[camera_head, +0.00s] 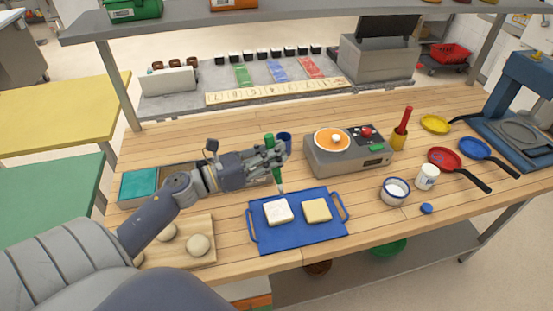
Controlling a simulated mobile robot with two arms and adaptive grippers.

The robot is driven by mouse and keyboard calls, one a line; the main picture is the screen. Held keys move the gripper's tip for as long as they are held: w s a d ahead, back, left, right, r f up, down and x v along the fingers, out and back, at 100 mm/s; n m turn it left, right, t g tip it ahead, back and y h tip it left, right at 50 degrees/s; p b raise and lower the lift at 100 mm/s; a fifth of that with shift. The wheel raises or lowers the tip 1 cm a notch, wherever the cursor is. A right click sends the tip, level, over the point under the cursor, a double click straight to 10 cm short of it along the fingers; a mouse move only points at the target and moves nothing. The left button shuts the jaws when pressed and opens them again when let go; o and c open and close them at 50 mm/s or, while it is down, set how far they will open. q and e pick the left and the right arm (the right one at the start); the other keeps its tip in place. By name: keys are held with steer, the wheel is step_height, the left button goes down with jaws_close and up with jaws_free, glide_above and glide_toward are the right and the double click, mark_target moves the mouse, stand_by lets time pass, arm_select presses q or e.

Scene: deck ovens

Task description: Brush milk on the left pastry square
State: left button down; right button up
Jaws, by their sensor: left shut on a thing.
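My left gripper (272,158) is shut on a green-handled brush (277,175) and holds it upright over the back edge of the blue tray (296,235). The brush tip points down, just behind and above the left pastry square (278,211); I cannot tell whether they touch. The left pastry square looks whitish, and the right one (317,210) is more yellow. Both lie on the tray. A white bowl with a blue rim (395,191), holding something white, stands to the right of the tray. My right gripper is not in view.
A grey appliance with an orange-topped pan (332,140) stands behind the tray. A white jar (427,177) and a blue cap (427,208) are near the bowl. Dough balls lie on a wooden board (205,228) at left. Yellow, red and blue pans lie at right.

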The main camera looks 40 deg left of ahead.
arm_select(q)
steer(key=shift+r, duration=0.15)
steer(key=shift+a, duration=0.25)
steer(key=a+b, duration=0.5)
steer(key=a, duration=0.4)
steer(key=shift+a, duration=0.3)
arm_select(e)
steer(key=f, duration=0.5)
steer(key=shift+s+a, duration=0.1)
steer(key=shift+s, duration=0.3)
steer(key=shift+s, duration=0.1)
